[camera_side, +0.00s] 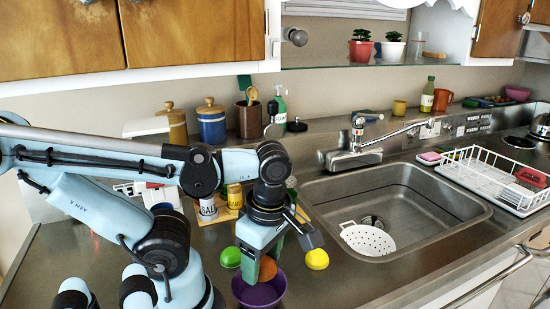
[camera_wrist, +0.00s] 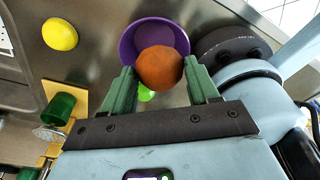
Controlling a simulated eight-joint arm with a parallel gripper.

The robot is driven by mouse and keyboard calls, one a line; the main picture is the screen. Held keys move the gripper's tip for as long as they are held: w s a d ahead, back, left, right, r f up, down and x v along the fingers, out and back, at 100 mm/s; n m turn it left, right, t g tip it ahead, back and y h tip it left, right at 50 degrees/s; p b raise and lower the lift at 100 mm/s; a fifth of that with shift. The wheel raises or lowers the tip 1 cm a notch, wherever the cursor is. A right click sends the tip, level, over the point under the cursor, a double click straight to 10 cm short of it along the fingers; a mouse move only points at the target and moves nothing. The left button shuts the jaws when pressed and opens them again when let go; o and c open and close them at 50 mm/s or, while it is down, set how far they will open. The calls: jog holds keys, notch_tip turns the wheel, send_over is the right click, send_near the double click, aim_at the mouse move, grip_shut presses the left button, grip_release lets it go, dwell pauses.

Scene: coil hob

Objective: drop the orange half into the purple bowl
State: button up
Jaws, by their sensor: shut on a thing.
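The orange half (camera_wrist: 160,67) is held between the two green fingers of my gripper (camera_wrist: 162,84) in the wrist view. It also shows beside the fingers in the side view (camera_side: 267,268). The purple bowl (camera_side: 260,292) stands on the steel counter below my gripper (camera_side: 258,272). In the wrist view the bowl (camera_wrist: 128,45) lies behind the orange half, which overlaps its opening. The gap between the orange half and the bowl is hard to tell. Part of the bowl's inside is hidden by the orange half.
A yellow lemon (camera_side: 317,259) lies right of the bowl, and a green lime (camera_side: 231,257) lies to its left. A salt can (camera_side: 208,209) and other jars stand behind my arm. The sink (camera_side: 415,190) with a white strainer (camera_side: 368,240) is to the right.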

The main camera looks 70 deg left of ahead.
jog(key=shift+f, duration=0.1)
jog(key=o, duration=1.2)
notch_tip(320, 180, up, 12)
jog(key=d, duration=0.1)
jog(key=shift+w, duration=0.4)
jog(key=shift+d, duration=0.1)
jog(key=w+a+f+m+t, duration=0.1)
jog(key=w+f+m+t, duration=0.3)
jog(key=m, duration=0.8)
jog(key=w+a+f+m+t+h, duration=0.1)
jog(key=w+f+m+t, duration=0.3)
jog(key=w+m, duration=0.5)
jog(key=m, duration=0.3)
jog(key=shift+m, duration=0.4)
